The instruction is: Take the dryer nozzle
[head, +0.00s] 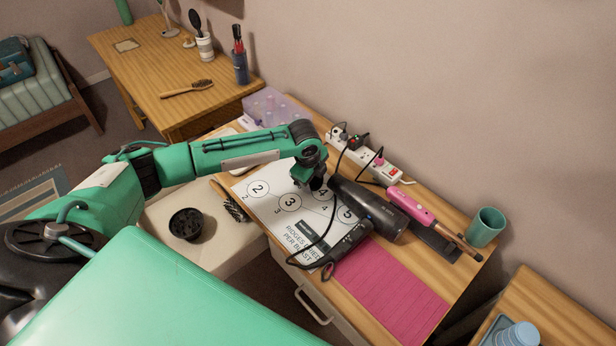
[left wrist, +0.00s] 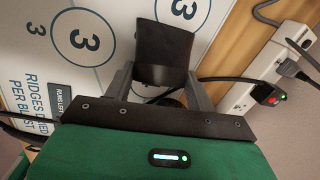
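The dryer nozzle (left wrist: 163,48) is a small black flared piece. In the left wrist view it sits between the two grey fingers of my left gripper (left wrist: 161,82), one against each side. In the head view my left gripper (head: 313,186) is over the printed mat, beside the front end of the black hair dryer (head: 374,211); it mostly hides the nozzle there. Whether the nozzle is still joined to the dryer is hard to tell. My right gripper is not in view.
The printed mat (head: 270,205) and a pink mat (head: 390,290) lie on the table. A power strip (head: 376,163), pink styling tool (head: 412,206) and teal cup (head: 486,226) are along the wall side. Cables loop around the dryer. A black diffuser (head: 186,224) lies on the pale seat.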

